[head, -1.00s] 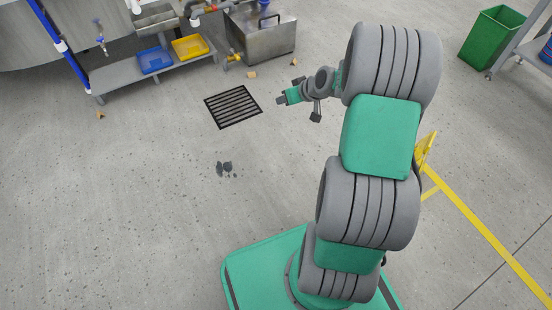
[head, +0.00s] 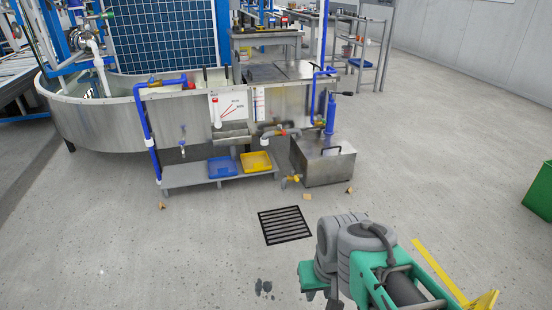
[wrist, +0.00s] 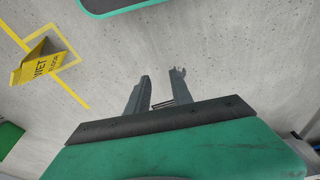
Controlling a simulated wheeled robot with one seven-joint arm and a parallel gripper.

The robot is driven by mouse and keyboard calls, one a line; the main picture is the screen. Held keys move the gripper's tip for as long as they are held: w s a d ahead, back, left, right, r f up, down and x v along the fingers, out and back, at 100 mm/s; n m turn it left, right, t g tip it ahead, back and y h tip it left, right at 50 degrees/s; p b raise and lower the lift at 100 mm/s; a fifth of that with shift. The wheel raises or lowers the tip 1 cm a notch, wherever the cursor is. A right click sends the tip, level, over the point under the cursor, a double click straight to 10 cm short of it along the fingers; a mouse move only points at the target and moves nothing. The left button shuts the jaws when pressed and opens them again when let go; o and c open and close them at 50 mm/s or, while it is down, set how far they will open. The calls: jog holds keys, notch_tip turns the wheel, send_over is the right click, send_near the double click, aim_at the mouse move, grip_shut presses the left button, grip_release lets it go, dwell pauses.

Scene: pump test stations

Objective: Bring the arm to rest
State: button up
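My gripper (wrist: 161,75) shows in the wrist view with its two grey fingers apart and nothing held between them. The fingers are over bare concrete floor, and part of the dark floor grate shows behind them. In the head view my arm, grey and green, is at the lower right and cut off by the bottom edge. I cannot make out the gripper fingers there.
The floor grate (head: 285,225) lies left of my arm. A steel tank (head: 100,125), a low shelf with a blue tray (head: 222,167) and yellow tray (head: 256,162), and a steel box (head: 323,160) stand beyond. A yellow wet-floor sign (wrist: 38,65) and green bin (head: 540,193) stand right.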

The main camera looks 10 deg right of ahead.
notch_tip(320, 180, up, 35)
jog(key=w+t+p, duration=0.1)
jog(key=p, duration=2.8)
jog(key=shift+w, duration=0.2)
jog(key=shift+r, duration=0.1)
